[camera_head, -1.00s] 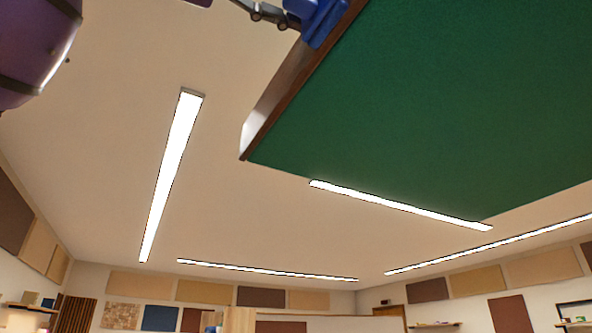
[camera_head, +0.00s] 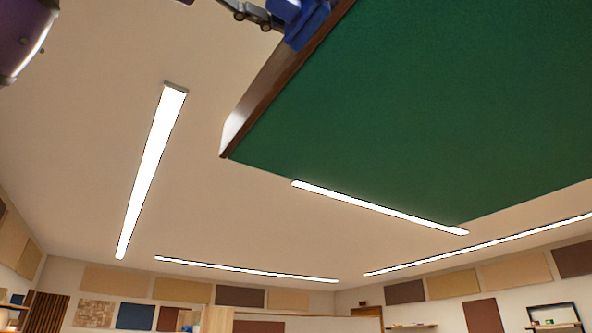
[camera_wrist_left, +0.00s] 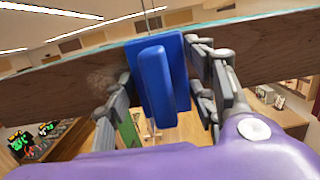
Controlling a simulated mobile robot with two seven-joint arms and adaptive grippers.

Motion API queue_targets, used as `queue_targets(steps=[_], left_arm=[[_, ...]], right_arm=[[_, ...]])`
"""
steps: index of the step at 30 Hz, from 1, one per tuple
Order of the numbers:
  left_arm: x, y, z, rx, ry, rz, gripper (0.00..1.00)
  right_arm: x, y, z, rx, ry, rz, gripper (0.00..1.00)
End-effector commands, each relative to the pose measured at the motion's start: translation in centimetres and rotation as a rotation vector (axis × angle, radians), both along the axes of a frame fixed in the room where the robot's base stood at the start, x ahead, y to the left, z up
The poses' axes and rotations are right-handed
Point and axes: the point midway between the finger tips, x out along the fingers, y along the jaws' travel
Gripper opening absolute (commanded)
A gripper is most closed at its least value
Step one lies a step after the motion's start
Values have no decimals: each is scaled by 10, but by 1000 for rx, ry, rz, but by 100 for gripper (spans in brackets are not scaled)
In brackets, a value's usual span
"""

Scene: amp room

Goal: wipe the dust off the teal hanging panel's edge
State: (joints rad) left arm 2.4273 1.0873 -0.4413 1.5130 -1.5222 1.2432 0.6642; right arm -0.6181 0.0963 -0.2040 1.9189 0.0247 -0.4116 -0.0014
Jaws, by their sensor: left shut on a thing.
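The teal hanging panel (camera_head: 420,110) fills the upper right of the head view, seen from below, with a brown wooden edge (camera_head: 262,98) along its left side. In the left wrist view the edge (camera_wrist_left: 60,82) runs across the picture, with a dull greyish patch left of centre. My left gripper (camera_wrist_left: 160,85) is shut on a blue wiper (camera_wrist_left: 157,75), which lies against the edge as far as I can see. The blue wiper (camera_head: 305,22) also shows at the top of the head view beside the edge, with part of my left gripper (camera_head: 262,14). My right gripper is not in view.
Wall panels (camera_head: 240,295) and shelves (camera_head: 410,326) stand far off. In the wrist view, furniture with coloured items (camera_wrist_left: 35,140) lies well below at left. The space left of the panel is open.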

Motion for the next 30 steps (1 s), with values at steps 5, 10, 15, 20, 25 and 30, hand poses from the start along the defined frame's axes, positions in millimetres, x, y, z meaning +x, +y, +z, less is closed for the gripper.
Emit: queue_targets(steps=[5,10,15,20,25,30], left_arm=[[6,3,0,0,2,2,30],[18,11,0,-1,3,4,30],[29,19,0,-1,3,3,30],[32,21,0,-1,1,2,30],[41,27,0,0,2,2,30],[54,36,0,-1,3,3,30]], right_arm=[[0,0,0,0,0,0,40],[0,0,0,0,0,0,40],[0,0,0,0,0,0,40],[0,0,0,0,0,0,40],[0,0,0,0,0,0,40],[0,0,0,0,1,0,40]])
